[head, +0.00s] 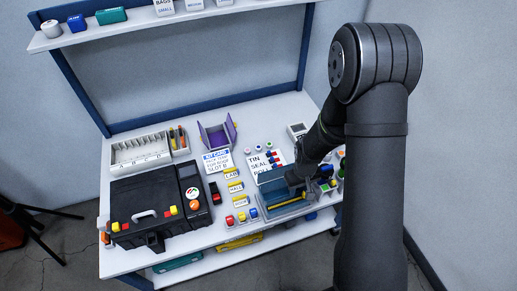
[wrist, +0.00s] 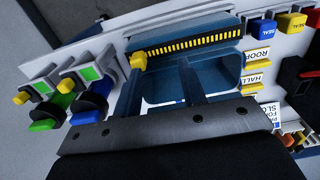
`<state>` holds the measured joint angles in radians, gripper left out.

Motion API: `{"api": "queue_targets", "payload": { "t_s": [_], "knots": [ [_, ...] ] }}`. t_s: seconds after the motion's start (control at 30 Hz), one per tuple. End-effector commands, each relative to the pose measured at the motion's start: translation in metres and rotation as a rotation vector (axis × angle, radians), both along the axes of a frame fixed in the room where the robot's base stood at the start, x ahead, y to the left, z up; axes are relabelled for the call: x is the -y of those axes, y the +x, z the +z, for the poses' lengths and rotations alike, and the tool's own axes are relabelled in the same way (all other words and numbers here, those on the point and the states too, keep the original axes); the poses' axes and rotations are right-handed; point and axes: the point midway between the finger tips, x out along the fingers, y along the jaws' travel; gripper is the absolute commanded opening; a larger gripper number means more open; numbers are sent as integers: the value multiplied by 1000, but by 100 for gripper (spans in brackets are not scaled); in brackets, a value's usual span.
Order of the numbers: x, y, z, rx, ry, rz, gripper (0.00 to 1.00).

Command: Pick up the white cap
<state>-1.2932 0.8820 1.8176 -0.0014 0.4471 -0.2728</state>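I cannot single out the white cap for certain. My gripper (head: 298,184) is low over a blue fixture (head: 268,181) at the table's right. In the wrist view the blue fixture (wrist: 215,43) with its toothed yellow strip fills the middle, beyond a dark bolted bar.
A black case (head: 150,205) stands at the left, with a divided white tray (head: 140,152) behind it. A purple holder (head: 217,135) stands at the back. Green and blue round knobs (wrist: 84,117) sit beside the fixture. The table's front edge (head: 190,257) is close.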

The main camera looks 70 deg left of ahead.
Motion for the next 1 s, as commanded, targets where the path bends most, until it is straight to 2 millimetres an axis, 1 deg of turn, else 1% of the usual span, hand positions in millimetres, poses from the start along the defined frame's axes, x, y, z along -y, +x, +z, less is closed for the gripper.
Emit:
{"api": "queue_targets", "payload": {
  "t_s": [0.07,0.17,0.27,0.3,0.33,0.47,0.5,0.57,0.6,0.7,0.8,0.83,0.9,1.0],
  "knots": [
    [-7,-5,6,0,-10,-7,38],
    [-24,-18,22,2,-46,-37,38],
    [-53,-37,48,17,-99,-79,38],
    [-71,-41,55,22,-108,-87,38],
    [-84,-42,57,22,-107,-84,38],
    [-142,-37,54,10,-58,-25,38],
    [-162,-36,54,6,-37,-1,38],
    [-190,-34,53,1,-7,37,38],
    [-208,-33,53,-2,13,61,38],
    [-246,-31,53,-7,58,116,38],
    [-273,-29,54,-9,92,158,38],
    [-279,-29,54,-10,100,168,38],
    [-290,-29,55,-12,114,185,38],
    [-297,-29,54,-13,123,199,38]
  ]
}}
